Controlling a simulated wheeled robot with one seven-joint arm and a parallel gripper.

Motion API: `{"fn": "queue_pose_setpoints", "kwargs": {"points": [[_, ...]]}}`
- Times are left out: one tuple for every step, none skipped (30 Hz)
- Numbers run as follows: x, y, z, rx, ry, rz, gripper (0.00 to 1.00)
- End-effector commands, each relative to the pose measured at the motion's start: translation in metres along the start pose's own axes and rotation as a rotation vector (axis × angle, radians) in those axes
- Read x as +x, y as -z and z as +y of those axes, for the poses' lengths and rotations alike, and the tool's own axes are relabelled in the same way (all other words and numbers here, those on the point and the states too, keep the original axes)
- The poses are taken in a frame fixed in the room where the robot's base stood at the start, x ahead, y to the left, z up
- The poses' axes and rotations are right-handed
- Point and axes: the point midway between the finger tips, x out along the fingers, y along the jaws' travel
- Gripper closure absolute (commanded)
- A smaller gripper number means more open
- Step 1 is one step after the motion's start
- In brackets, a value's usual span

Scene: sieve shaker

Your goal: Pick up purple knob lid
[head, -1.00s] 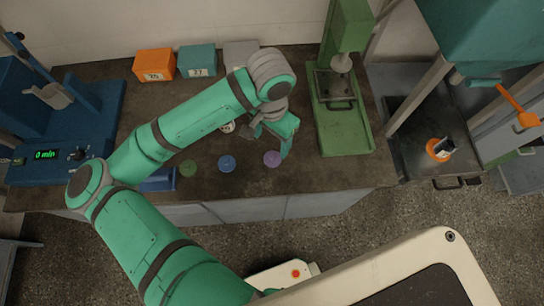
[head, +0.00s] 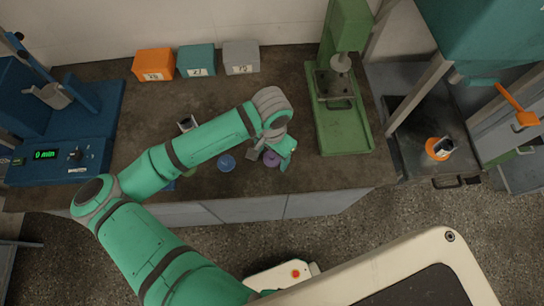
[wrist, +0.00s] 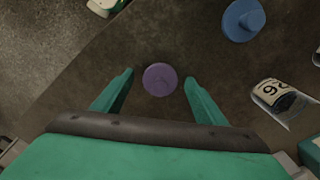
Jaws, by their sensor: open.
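The purple knob lid (wrist: 160,79) lies on the dark bench top, seen from above in the wrist view between the tips of my open fingers. My gripper (wrist: 159,84) is open, with one finger on each side of the lid and a gap on both sides. In the head view the purple lid (head: 271,159) shows partly, beside and below my gripper (head: 274,158). I cannot tell how high the fingertips are above the bench.
A blue knob lid (head: 226,162) lies left of the purple one; it also shows in the wrist view (wrist: 243,19). A labelled container (wrist: 281,97) is nearby. A green press (head: 345,130) stands to the right. Orange, teal and grey boxes (head: 241,57) line the back.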

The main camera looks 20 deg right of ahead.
Motion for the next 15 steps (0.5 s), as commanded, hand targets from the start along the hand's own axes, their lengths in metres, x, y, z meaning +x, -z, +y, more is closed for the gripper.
{"fn": "queue_pose_setpoints", "kwargs": {"points": [[-0.0001,0.0001,0.0000,0.000,0.000,0.000,0.34],[-0.0001,0.0002,0.0000,0.000,0.000,0.000,0.34],[-0.0002,0.0002,0.0000,0.000,0.000,0.000,0.34],[-0.0002,0.0003,0.0001,0.000,0.000,0.000,0.34],[-0.0003,0.0003,0.0001,0.000,0.000,0.000,0.42],[-0.0003,0.0003,0.0001,0.000,0.000,0.001,0.51],[-0.0004,0.0004,0.0001,0.001,0.000,0.001,0.58],[-0.0004,0.0005,0.0002,0.001,0.000,0.001,0.65],[-0.0004,0.0006,0.0003,0.001,0.000,0.001,0.75],[-0.0005,0.0007,0.0003,0.001,0.000,0.001,0.78],[-0.0005,0.0008,0.0004,0.002,0.000,0.001,0.78],[-0.0005,0.0009,0.0005,0.002,0.000,0.001,0.78],[-0.0005,0.0010,0.0006,0.002,0.000,0.001,0.78],[-0.0005,0.0011,0.0007,0.003,0.000,0.001,0.78],[-0.0006,0.0011,0.0007,0.003,0.000,0.001,0.78]]}}
